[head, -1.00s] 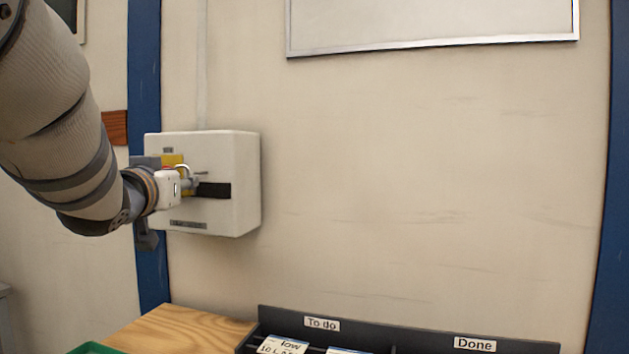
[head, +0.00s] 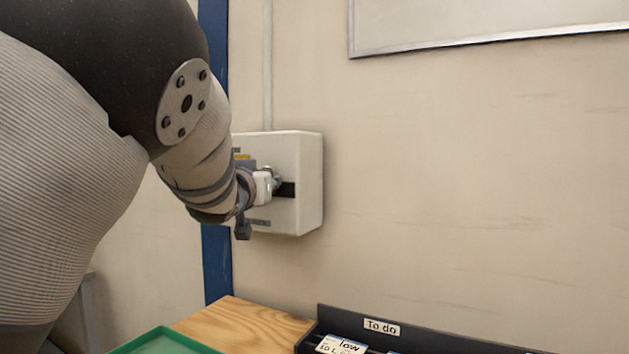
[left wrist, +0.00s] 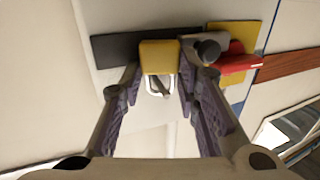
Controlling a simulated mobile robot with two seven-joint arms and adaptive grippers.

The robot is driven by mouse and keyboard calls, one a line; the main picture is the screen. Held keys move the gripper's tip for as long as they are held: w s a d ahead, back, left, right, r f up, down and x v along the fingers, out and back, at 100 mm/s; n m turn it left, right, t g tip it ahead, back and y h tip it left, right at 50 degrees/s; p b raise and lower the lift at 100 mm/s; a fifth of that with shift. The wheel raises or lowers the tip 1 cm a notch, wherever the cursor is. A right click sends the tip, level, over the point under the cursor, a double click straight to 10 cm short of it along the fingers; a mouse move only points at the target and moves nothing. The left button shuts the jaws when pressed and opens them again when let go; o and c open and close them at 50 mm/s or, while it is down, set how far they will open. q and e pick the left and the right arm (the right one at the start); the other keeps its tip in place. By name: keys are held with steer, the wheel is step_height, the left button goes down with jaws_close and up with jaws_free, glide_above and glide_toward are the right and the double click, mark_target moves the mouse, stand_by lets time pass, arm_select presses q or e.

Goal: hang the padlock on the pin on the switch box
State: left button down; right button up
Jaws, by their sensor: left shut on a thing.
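The white switch box (head: 308,180) is on the wall near the middle of the head view. My left gripper (head: 272,182) is in front of its face. In the left wrist view, the left fingertips (left wrist: 158,68) close on both sides of a padlock with a yellow body (left wrist: 158,55) and a pale shackle (left wrist: 153,86). Beside it is a dark round knob or pin end (left wrist: 207,50), next to a red handle (left wrist: 236,58) on a yellow plate (left wrist: 232,34). I cannot tell whether the shackle touches a pin. My right gripper is not in view.
A black rack with a "To do" label (head: 381,327) and cards stands at the bottom right. A green tray (head: 165,342) lies near the wooden tabletop (head: 245,328). A framed board (head: 480,25) hangs above. The wall right of the box is clear.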

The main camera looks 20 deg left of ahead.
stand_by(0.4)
arm_select(q)
steer(key=c, duration=1.1)
jaws_free()
steer(key=shift+d, duration=0.1)
steer(key=shift+s+a, duration=0.2)
steer(key=shift+s, duration=2.05)
steer(key=shift+s+a, duration=0.2)
steer(key=shift+s, duration=2.05)
